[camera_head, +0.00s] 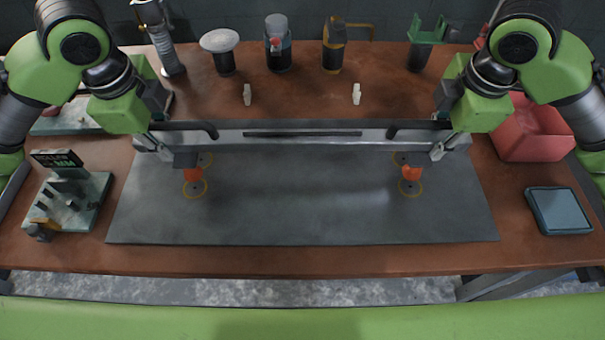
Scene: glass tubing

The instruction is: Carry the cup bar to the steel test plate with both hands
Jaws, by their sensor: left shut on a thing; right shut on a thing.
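The cup bar (300,140) is a long grey metal beam with a dark slot, two dark handles and an orange suction cup under each end. It lies level across the view over the far part of the steel test plate (300,215), a wide dark grey sheet. My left gripper (150,141) is shut on the bar's left end, and my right gripper (447,143) is shut on its right end. The orange cups appear near yellow rings marked on the plate; I cannot tell whether they touch it.
A gauge stand (75,200) is left of the plate. A red bin (525,130) and a blue-topped pad (558,211) are at the right. Several tools and containers, including a canister (278,50), stand along the back.

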